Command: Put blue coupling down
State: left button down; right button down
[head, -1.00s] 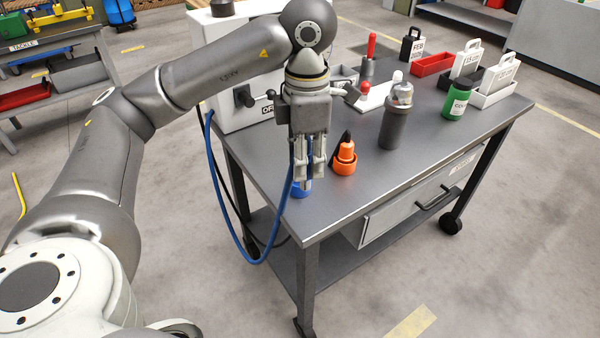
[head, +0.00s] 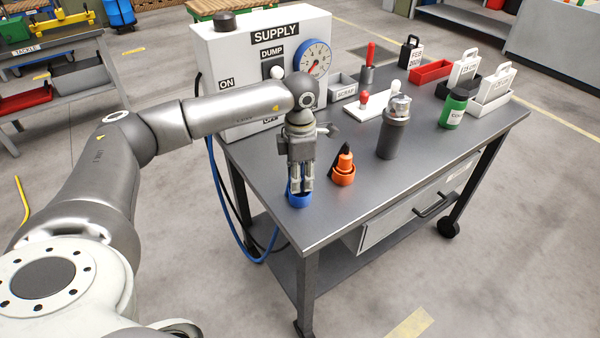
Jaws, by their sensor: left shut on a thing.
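The blue coupling (head: 299,201) shows as a blue, ring-like shape low at the tips of my left gripper (head: 301,189). The gripper points down over the left front part of the metal table (head: 330,216) and is shut on the coupling. The fingers hide much of it. The coupling appears at or very near the table top; I cannot tell whether it rests there. A blue hose (head: 222,198) hangs over the table's left edge. My right gripper is out of view.
An orange coupling (head: 344,170) stands close right of my gripper. A grey cylinder (head: 394,134), a green can (head: 453,109) and a white supply box (head: 260,65) with a gauge (head: 314,58) stand behind. The front right table top is clear.

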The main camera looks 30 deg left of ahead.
pick_arm(q)
jog(key=shift+f, duration=0.2)
jog(key=c, duration=1.1)
grip_release()
jog(key=shift+r, duration=0.65)
notch_tip(320, 180, up, 11)
jog(key=shift+r+b, duration=0.1)
jog(key=shift+b, duration=0.95)
